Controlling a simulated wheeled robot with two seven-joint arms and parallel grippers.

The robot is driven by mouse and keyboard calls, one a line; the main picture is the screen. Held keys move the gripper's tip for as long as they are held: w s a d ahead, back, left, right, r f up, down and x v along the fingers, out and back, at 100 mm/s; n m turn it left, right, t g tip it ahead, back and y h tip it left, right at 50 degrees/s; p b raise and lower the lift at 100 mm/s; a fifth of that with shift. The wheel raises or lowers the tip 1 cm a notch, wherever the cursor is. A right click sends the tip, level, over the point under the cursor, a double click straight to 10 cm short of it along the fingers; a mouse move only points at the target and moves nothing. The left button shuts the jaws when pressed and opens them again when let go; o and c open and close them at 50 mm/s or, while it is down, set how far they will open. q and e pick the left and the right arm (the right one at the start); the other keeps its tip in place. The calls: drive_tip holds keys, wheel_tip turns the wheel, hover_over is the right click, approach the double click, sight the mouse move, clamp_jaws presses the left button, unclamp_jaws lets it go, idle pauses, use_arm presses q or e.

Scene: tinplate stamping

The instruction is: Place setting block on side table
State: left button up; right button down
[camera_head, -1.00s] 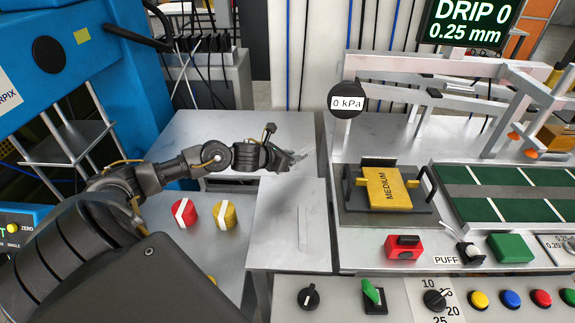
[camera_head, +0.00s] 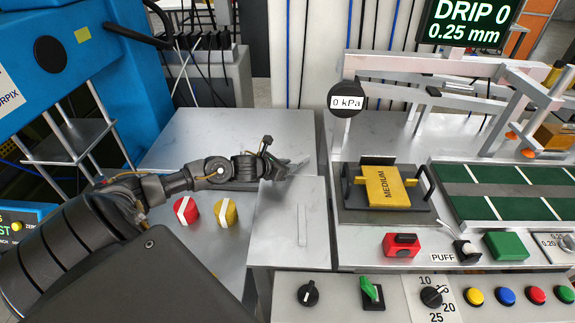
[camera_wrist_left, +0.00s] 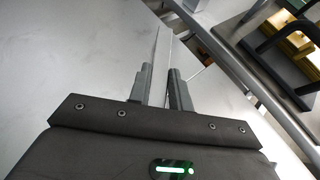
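The setting block is a yellow block (camera_head: 385,188) marked MEDIUM, lying in a dark fixture (camera_head: 382,217) on the metal bench; part of the fixture shows at the top right of the left wrist view (camera_wrist_left: 290,70). My left gripper (camera_head: 297,166) is left of the block and apart from it, above the bare metal tops. A low metal table (camera_head: 275,250) stands left of the bench; I cannot tell which metal top is the side table. My right gripper is out of view.
A red knob (camera_head: 185,212) and a yellow knob (camera_head: 225,214) lie below my left forearm. A gauge (camera_head: 346,101) on a post stands behind the block. A green striped bed (camera_head: 510,197) is to its right. The metal top (camera_head: 235,135) behind my gripper is clear.

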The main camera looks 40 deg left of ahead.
use_arm(q)
drive_tip(key=o, duration=0.4)
drive_tip(key=shift+o, duration=0.2)
drive_tip(key=shift+r+p, duration=0.2)
drive_tip(key=shift+p, duration=0.1)
drive_tip(key=shift+s+a, duration=0.15)
drive_tip(key=shift+s, duration=0.2)
drive_tip(key=b+v, duration=0.2)
drive_tip(key=v, duration=0.7)
drive_tip(key=shift+s, duration=0.25)
drive_tip(key=shift+s+r, duration=0.65)
drive_tip(key=shift+s, duration=0.1)
